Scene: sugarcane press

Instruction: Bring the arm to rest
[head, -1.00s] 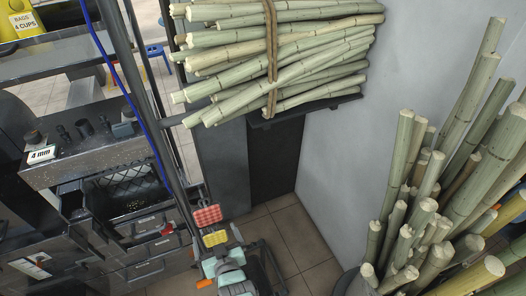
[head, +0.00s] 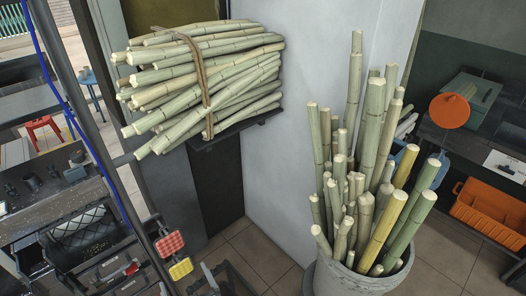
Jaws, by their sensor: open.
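My gripper (head: 175,256) shows low at the left of the head view, as one red and one yellow textured finger pad. The pads are apart and nothing shows between them. The gripper is near a dark upright post and in front of the dark drawer unit. The rest of my arm is largely out of the frame below. I see nothing held.
A tied cane bundle (head: 205,75) lies on a wall shelf (head: 236,128). A grey bucket (head: 345,283) of upright canes stands right of centre. A dark post (head: 95,130) with a blue cable is at left. An orange crate (head: 490,212) is at right. Some tiled floor is clear.

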